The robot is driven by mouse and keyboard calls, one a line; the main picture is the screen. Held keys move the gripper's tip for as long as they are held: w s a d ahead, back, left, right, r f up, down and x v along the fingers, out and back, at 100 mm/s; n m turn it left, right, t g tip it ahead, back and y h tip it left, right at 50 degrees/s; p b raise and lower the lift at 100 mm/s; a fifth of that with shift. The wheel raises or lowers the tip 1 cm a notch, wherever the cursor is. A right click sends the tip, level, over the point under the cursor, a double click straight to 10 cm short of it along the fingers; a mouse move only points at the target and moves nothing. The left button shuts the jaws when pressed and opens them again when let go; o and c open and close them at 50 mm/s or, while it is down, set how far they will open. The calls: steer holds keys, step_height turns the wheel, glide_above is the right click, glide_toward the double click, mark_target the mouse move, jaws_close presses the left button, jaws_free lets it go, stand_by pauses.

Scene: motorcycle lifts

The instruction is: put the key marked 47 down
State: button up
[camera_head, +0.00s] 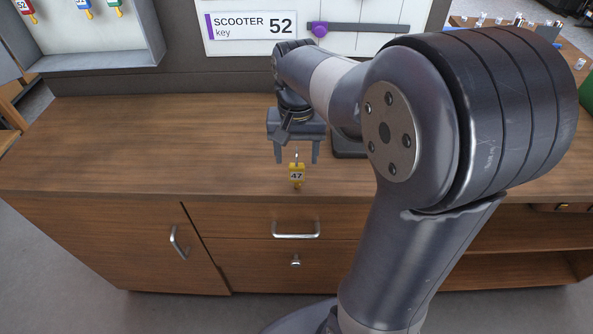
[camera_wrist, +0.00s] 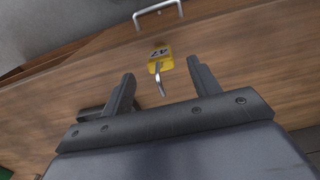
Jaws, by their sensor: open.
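The key marked 47 (camera_head: 297,174) has a yellow tag with a white label and a metal shaft. It shows at the front edge of the wooden counter (camera_head: 150,150), just below my gripper (camera_head: 297,155). My gripper is open, its two fingers pointing down on either side above the key. In the wrist view, the key's yellow tag (camera_wrist: 160,60) is just beyond the fingertips of my gripper (camera_wrist: 160,72), and its shaft reaches back between the fingers. Neither finger visibly touches it. I cannot tell exactly how it rests.
A dark object (camera_head: 350,146) stands on the counter behind my gripper, partly hidden by my arm. A rack of tagged keys (camera_head: 90,60) is at the back left, beside a "SCOOTER key 52" sign (camera_head: 252,26) and a rail with a purple knob (camera_head: 320,29). The counter's left is clear.

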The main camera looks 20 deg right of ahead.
mark_target(297, 166)
steer(key=f, duration=0.5)
steer(key=shift+w, duration=0.2)
steer(key=shift+r, duration=0.1)
steer(key=shift+c, duration=0.5)
